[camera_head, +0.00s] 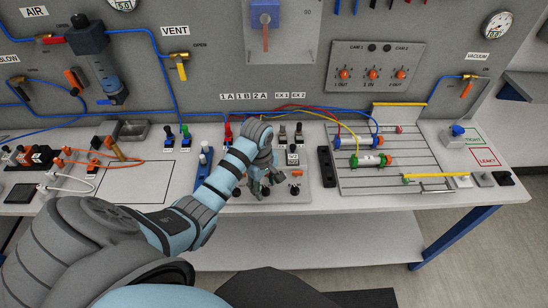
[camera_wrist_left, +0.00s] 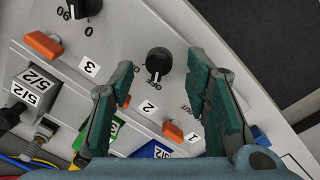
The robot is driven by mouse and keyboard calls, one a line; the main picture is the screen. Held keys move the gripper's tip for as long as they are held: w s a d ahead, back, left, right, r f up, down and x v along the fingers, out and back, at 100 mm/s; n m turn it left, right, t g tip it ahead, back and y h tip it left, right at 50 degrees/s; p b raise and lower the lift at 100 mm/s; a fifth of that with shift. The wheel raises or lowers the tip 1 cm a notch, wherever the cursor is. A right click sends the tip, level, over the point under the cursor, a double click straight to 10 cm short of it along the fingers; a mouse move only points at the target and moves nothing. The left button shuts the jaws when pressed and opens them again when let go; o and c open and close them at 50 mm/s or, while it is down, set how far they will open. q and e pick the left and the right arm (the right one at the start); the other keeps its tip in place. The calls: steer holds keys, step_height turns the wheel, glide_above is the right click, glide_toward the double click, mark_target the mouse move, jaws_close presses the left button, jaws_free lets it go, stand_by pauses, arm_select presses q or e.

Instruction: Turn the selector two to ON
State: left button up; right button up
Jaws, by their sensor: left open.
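My left gripper (camera_head: 264,188) is open and points down over the control panel (camera_head: 303,198) at the middle of the bench. In the left wrist view its two fingers (camera_wrist_left: 161,66) are spread on either side of a black round selector knob (camera_wrist_left: 159,60). The knob has a white pointer mark and small lettering with OFF beside it. The label 2 (camera_wrist_left: 148,107) is just below it. I cannot tell whether the fingers touch the knob, and its exact setting is hard to read. My right gripper is not in view.
Another black knob (camera_wrist_left: 82,8) is at the upper left of the wrist view. Orange parts (camera_wrist_left: 43,44), labels 3 (camera_wrist_left: 89,66) and 1 (camera_wrist_left: 193,137), and valve blocks marked 5/2 (camera_wrist_left: 37,80) are close by. A grooved plate (camera_head: 420,160) with cylinders and hoses lies to the right.

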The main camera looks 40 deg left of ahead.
arm_select(q)
steer(key=shift+w+f, duration=0.1)
steer(key=shift+f, duration=0.6)
steer(key=shift+d, duration=0.1)
jaws_close()
steer(key=shift+m, duration=0.4)
steer(key=m, duration=1.1)
steer(key=shift+w+h, duration=0.1)
steer(key=shift+h, duration=0.2)
jaws_free()
